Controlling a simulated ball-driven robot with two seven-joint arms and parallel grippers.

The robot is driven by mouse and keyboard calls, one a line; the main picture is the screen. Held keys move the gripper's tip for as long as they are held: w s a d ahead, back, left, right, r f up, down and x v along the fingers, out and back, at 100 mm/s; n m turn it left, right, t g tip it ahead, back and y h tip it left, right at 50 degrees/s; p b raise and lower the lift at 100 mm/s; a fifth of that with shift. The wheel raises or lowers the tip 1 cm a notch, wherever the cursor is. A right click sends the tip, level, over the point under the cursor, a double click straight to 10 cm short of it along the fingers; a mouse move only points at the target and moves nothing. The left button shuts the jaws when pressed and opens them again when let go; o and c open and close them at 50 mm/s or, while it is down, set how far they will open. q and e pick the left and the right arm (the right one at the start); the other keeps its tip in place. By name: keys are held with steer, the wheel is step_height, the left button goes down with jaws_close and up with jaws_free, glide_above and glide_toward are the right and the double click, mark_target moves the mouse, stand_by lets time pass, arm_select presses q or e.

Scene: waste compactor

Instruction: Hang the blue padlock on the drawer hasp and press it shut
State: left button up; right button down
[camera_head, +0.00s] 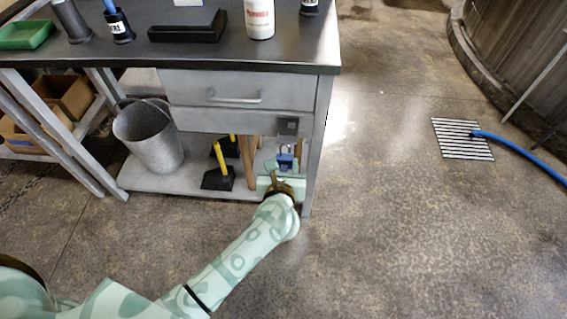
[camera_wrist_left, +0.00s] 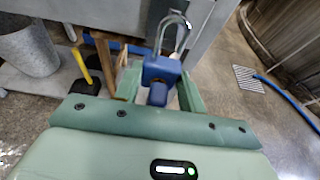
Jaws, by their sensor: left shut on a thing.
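The blue padlock (camera_head: 285,160) is between the fingers of my left gripper (camera_head: 284,170), just below the drawer front. In the left wrist view the padlock (camera_wrist_left: 162,70) stands upright between the green fingers, and its silver shackle (camera_wrist_left: 176,32) points up toward the bench. The left gripper is shut on the padlock body. A dark hasp plate (camera_head: 288,125) is on the right end of the bench's lower drawer rail, above the padlock. In the head view the shackle is apart from this plate. My right gripper is not in view.
The workbench (camera_head: 330,50) has a drawer with a bar handle (camera_head: 235,98). A metal bucket (camera_head: 148,135) and yellow-handled tools (camera_head: 218,160) stand on its lower shelf. A bench leg (camera_head: 311,180) is close right of the gripper. Open floor lies farther right, with a drain grate (camera_head: 462,140) and blue hose (camera_head: 530,150).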

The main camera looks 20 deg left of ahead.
mark_target(285, 155)
arm_select(q)
steer(key=w, duration=0.2)
steer(key=w+a, duration=0.1)
steer(key=w, duration=0.1)
steer(key=shift+a+b, duration=0.1)
steer(key=shift+b, duration=0.25)
steer(key=shift+w+a, duration=0.2)
steer(key=shift+w, duration=0.5)
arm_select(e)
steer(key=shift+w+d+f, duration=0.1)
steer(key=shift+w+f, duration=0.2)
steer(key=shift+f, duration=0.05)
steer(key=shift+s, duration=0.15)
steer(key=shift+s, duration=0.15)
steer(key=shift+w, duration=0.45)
arm_select(q)
steer(key=shift+w, duration=0.1)
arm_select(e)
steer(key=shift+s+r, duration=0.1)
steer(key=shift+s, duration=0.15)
arm_select(q)
steer(key=shift+w+a, duration=0.1)
steer(key=shift+w, duration=0.15)
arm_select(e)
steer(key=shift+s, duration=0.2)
